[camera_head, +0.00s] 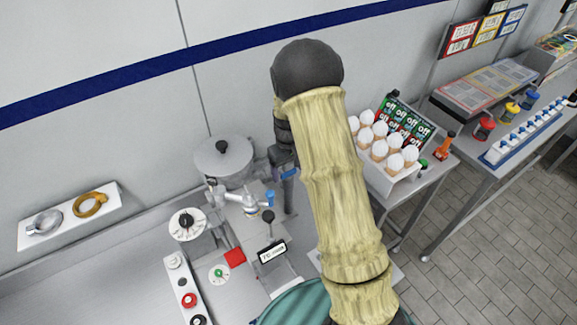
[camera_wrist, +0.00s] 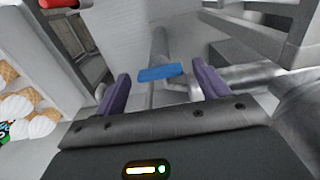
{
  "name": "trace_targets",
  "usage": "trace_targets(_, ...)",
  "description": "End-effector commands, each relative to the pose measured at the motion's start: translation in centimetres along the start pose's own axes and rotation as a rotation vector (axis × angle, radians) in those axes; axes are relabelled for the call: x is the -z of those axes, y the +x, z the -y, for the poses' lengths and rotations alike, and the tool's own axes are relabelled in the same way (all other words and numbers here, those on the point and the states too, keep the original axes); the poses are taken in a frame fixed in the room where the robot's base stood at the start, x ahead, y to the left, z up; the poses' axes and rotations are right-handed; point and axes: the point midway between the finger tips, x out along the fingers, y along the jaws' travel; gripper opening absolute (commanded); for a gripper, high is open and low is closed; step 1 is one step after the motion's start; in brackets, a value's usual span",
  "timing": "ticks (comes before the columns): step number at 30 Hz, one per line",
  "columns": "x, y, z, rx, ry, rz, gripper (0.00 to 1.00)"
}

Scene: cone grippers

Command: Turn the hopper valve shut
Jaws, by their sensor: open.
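The hopper (camera_head: 224,160) is a round grey metal vessel with a black-knobbed lid, behind the work counter in the head view. A small blue valve handle (camera_head: 270,198) shows at its lower right. In the wrist view the flat blue handle (camera_wrist: 158,73) lies crosswise on a grey metal pipe. My gripper (camera_head: 284,174) is near the handle, partly hidden by my arm in the head view. In the wrist view its two purple fingers (camera_wrist: 161,76) stand wide apart, one on each side of the handle, with visible gaps. It is empty.
A white rack of cones with white scoops (camera_head: 388,145) stands right of my arm; several cones (camera_wrist: 28,108) show at the wrist view's left. A dial (camera_head: 187,223), a black-knobbed lever (camera_head: 268,216) and a red block (camera_head: 235,257) crowd the counter. A wall shelf (camera_head: 68,215) is at left.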

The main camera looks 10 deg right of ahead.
Motion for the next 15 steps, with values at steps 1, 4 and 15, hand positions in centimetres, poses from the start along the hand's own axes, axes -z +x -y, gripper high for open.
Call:
trace_targets(1,0.00,0.05,-0.02,0.000,0.000,0.000,0.73)
trace_targets(4,0.01,0.05,0.00,0.000,0.000,-0.001,0.73)
trace_targets(15,-0.06,0.01,-0.20,0.001,0.004,0.000,0.28)
